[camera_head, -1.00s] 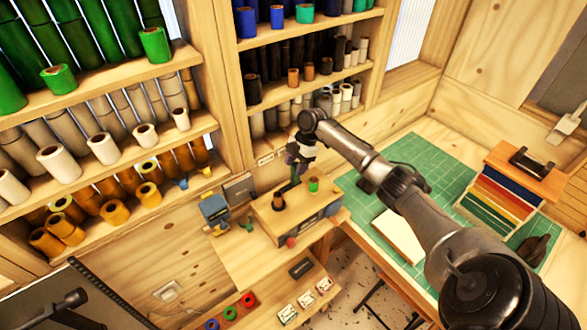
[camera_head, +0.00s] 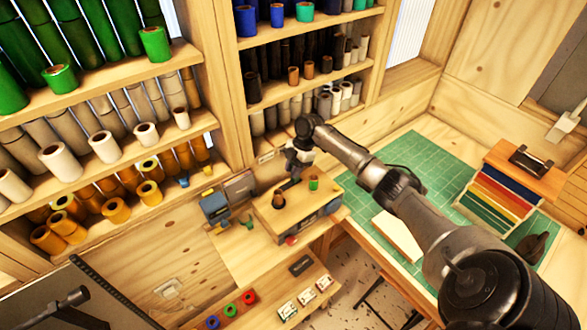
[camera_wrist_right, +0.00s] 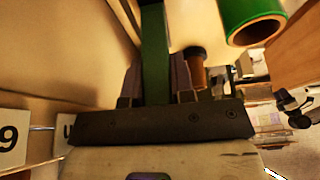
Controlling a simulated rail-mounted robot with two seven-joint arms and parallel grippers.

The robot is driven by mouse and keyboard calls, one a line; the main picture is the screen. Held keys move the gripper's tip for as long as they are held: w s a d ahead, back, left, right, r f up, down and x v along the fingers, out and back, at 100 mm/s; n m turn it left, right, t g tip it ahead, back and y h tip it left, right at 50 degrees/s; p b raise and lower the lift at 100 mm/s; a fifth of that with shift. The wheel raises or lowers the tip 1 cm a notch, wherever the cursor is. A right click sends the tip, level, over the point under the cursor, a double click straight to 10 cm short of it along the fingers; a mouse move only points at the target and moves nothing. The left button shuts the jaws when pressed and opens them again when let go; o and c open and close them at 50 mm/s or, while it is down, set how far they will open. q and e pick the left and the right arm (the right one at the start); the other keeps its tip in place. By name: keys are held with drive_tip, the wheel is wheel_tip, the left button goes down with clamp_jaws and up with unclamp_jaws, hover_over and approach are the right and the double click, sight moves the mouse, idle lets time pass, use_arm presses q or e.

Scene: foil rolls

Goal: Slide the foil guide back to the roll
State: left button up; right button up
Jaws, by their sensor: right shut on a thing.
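My right gripper (camera_head: 290,182) reaches down over a wooden-topped block (camera_head: 300,210) on the bench, between a small green roll (camera_head: 313,184) and a small brown roll (camera_head: 279,200). In the right wrist view, the gripper (camera_wrist_right: 156,88) has its two fingers shut on an upright dark green bar (camera_wrist_right: 154,50), which looks like the foil guide. The green roll (camera_wrist_right: 255,20) shows at the upper right, and the brown roll (camera_wrist_right: 196,70) stands just right of the fingers. The bar's far end is cut off by the frame edge. My left gripper is not in view.
Shelves of foil rolls (camera_head: 125,200) fill the left and back. A blue-grey device (camera_head: 215,210) stands left of the block. A lower ledge holds coloured rings (camera_head: 230,313) and white cards. A green cutting mat (camera_head: 430,155) lies to the right, under my arm.

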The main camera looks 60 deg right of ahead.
clamp_jaws()
drive_tip(key=a, duration=0.1)
drive_tip(key=w+a+p, duration=0.1)
drive_tip(key=a, duration=0.1)
drive_tip(key=w+a+p, duration=0.1)
drive_tip(key=a, duration=0.1)
drive_tip(key=shift+r, duration=0.15)
drive_tip(key=o, duration=0.6)
unclamp_jaws()
drive_tip(key=shift+a, duration=0.1)
drive_tip(key=shift+o, duration=0.2)
